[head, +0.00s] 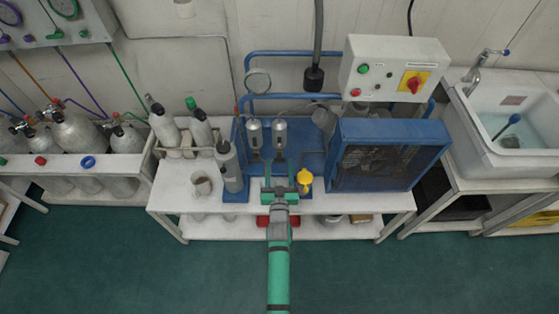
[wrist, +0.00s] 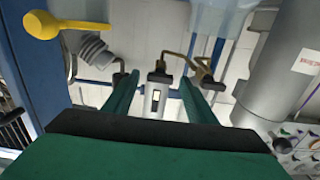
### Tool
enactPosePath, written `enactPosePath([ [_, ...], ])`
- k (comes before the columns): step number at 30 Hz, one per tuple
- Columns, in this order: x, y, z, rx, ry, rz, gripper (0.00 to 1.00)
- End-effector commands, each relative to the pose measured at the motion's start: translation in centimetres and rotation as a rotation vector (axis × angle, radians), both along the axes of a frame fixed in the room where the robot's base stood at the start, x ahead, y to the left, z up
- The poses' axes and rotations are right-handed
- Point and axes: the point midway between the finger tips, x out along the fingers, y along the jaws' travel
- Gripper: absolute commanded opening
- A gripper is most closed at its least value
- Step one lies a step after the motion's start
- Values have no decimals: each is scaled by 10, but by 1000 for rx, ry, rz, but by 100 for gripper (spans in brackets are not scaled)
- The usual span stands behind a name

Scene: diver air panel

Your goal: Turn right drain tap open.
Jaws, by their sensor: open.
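My gripper (head: 280,184) is open in front of the blue panel on the bench, below two small grey filter cylinders, the left one (head: 254,134) and the right one (head: 279,132). In the wrist view my gripper's (wrist: 159,80) two green fingers stand apart. A grey fitting with a pale slot (wrist: 156,97) and a brass top shows in the gap between them, without clear contact. A bent brass pipe with a tap-like end (wrist: 204,72) shows just beyond the finger on the right. I cannot tell surely which of these is the right drain tap; in the head view my gripper covers that area.
A yellow part (head: 304,180) stands close right of my gripper and shows in the wrist view (wrist: 62,26). A grey cylinder (head: 230,168) stands to the left. A blue caged unit (head: 388,155) is at the right. The green floor in front is clear.

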Motion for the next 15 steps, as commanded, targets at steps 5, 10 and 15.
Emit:
enactPosePath([
  [5, 20, 0, 0, 1, 0, -1, 52],
  [10, 28, 0, 0, -1, 0, 0, 52],
  [15, 29, 0, 0, 0, 1, 0, 52],
])
